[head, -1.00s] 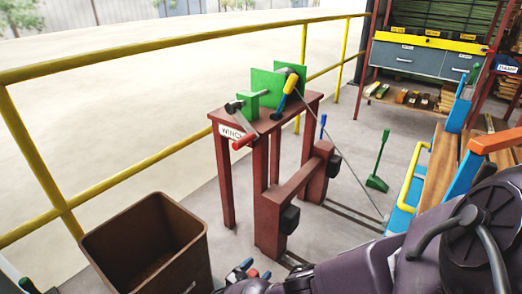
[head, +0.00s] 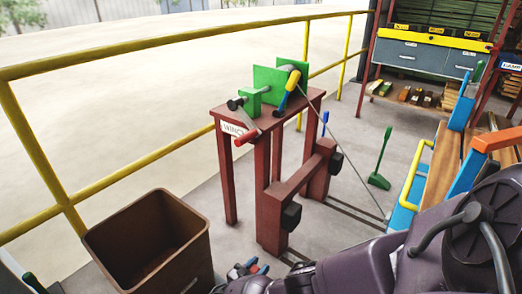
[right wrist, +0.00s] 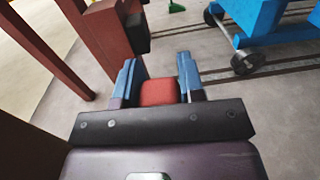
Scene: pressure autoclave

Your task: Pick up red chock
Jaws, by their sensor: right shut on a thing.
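The red chock (right wrist: 158,92) is a small red block between the two blue fingers of my right gripper (right wrist: 159,80) in the right wrist view. The fingers are closed against its sides. In the head view my right gripper (head: 249,267) is low in the middle, in front of the winch stand, and only a little of its tip shows past my dark arm. I cannot tell how far the chock is above the floor. My left gripper is not in view.
A dark red winch stand (head: 231,185) with a low red frame (head: 270,222) stands just beyond my right gripper. A brown bin (head: 193,262) is at the left. A yellow railing (head: 75,222) runs behind. A blue wheeled cart (right wrist: 262,25) stands to the right on floor rails.

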